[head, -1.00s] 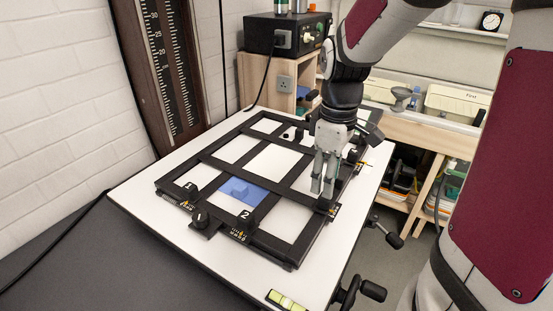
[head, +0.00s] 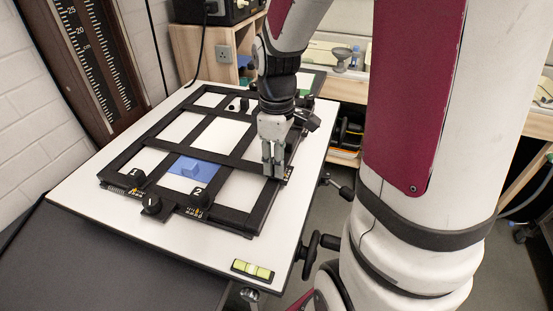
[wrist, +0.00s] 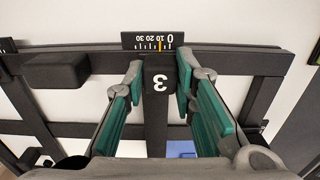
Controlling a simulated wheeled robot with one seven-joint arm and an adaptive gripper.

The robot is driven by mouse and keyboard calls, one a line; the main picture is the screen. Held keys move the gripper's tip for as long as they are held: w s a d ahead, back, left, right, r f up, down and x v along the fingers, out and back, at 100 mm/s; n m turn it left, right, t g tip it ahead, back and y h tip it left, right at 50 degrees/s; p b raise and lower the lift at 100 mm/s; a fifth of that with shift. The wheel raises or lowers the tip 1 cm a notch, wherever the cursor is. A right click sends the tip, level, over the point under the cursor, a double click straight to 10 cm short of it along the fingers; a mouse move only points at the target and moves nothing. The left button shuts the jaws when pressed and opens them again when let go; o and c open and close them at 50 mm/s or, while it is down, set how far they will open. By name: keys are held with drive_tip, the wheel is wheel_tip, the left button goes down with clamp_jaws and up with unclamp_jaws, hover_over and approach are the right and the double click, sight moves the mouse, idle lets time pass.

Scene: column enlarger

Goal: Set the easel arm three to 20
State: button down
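The black easel frame (head: 127,163) lies on the white board. In the wrist view, the black block marked 3 (wrist: 160,87) shows upside down, with a bar (wrist: 155,133) running from it toward my gripper. My gripper (wrist: 161,75) has one teal-padded finger on each side of the block. The fingers are close to its sides; whether both touch is unclear. The scale (wrist: 147,41) behind the block reads 0 to 30 upside down, with 0 at the right. An orange mark lies near its 0 end; the exact reading is unclear. In the head view, my gripper (head: 272,174) hides the block.
Blocks 1 (head: 135,176) and 2 (head: 203,197) stand on the near side of the easel, by a black knob (head: 152,205). A blue piece (head: 190,167) lies inside the frame. A spirit level (head: 252,270) lies at the board's front edge. A crank handle (head: 322,241) sticks out at right.

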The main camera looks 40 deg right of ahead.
drive_tip(key=shift+w+d+p, duration=0.25)
drive_tip(key=shift+d+p, duration=0.2)
drive_tip(key=c, duration=1.3)
unclamp_jaws()
wheel_tip(320, 180, up, 12)
drive_tip(key=shift+r, duration=0.1)
drive_tip(key=shift+a, duration=0.1)
